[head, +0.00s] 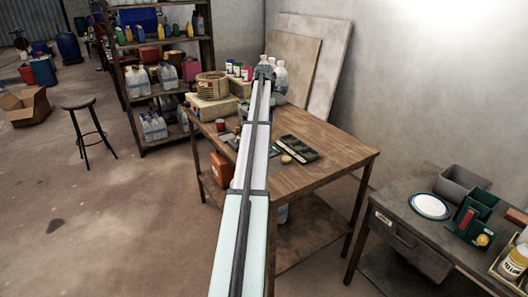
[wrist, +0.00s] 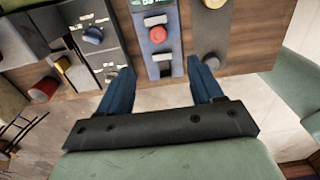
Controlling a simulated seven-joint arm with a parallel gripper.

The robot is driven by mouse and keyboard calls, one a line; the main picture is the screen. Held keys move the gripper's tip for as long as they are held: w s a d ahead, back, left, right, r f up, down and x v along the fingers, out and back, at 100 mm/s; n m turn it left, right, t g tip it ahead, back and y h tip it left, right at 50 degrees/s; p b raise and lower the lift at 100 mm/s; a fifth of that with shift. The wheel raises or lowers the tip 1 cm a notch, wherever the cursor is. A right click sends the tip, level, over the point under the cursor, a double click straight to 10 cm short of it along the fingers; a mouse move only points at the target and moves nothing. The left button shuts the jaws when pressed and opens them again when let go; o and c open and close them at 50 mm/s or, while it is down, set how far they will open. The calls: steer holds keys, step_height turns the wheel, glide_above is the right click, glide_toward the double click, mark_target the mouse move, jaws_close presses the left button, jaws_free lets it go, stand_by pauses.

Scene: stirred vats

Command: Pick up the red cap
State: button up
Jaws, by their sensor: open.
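I cannot make out this red piece in the head view, where my arm crosses over the wooden table (head: 320,178) and the fingers are hidden.
A red cylinder (wrist: 43,89) stands near the table edge. In the head view, bottles (head: 280,78) stand at the back; a grey desk (head: 400,222) is at right.

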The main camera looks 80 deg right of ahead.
step_height(320, 180, down, 8)
steer(key=shift+r, duration=0.1)
steer(key=shift+d+f, duration=0.2)
steer(key=shift+f, duration=2.75)
steer(key=shift+c, duration=0.4)
steer(key=c, duration=1.1)
steer(key=shift+r, duration=0.1)
